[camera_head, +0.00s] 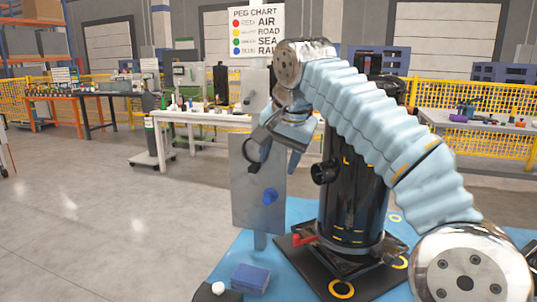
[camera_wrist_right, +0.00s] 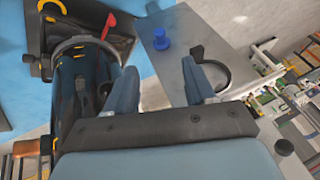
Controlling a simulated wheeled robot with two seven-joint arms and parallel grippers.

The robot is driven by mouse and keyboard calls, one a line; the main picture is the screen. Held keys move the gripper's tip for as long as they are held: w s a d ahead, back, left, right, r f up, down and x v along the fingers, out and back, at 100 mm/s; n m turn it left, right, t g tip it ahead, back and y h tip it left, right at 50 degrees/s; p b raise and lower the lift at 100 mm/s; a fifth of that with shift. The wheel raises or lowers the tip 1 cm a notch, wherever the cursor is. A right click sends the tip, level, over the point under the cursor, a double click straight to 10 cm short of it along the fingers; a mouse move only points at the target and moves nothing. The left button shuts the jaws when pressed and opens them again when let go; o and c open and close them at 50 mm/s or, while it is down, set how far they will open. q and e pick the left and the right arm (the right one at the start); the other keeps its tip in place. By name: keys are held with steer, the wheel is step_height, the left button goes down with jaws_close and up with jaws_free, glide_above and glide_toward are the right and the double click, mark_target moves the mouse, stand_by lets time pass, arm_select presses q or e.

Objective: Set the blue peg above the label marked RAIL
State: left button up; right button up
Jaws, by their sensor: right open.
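The blue peg (camera_head: 270,196) stands out from the face of an upright grey metal panel (camera_head: 245,205). It also shows in the right wrist view (camera_wrist_right: 161,38), beyond my fingertips and roughly between them, apart from both. My right gripper (camera_head: 278,153) is open and empty, above the peg in the head view; its fingers show clearly in the wrist view (camera_wrist_right: 159,67). A peg chart (camera_head: 257,33) at the back lists red AIR, yellow ROAD, green SEA and blue RAIL. I cannot make out a RAIL label on the panel. My left gripper is not in view.
A black cylindrical tank (camera_head: 350,205) stands close right of the panel, with a red lever (camera_head: 304,240) at its base. A black hook-shaped ring (camera_wrist_right: 215,75) is on the panel beside my fingers. A blue block (camera_head: 250,279) lies in front. Floor at left is clear.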

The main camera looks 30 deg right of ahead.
mark_target(269, 196)
steer(key=x, duration=1.3)
steer(key=shift+w+d+f, duration=0.1)
steer(key=shift+w+f, duration=0.15)
steer(key=shift+r, duration=0.1)
jaws_close()
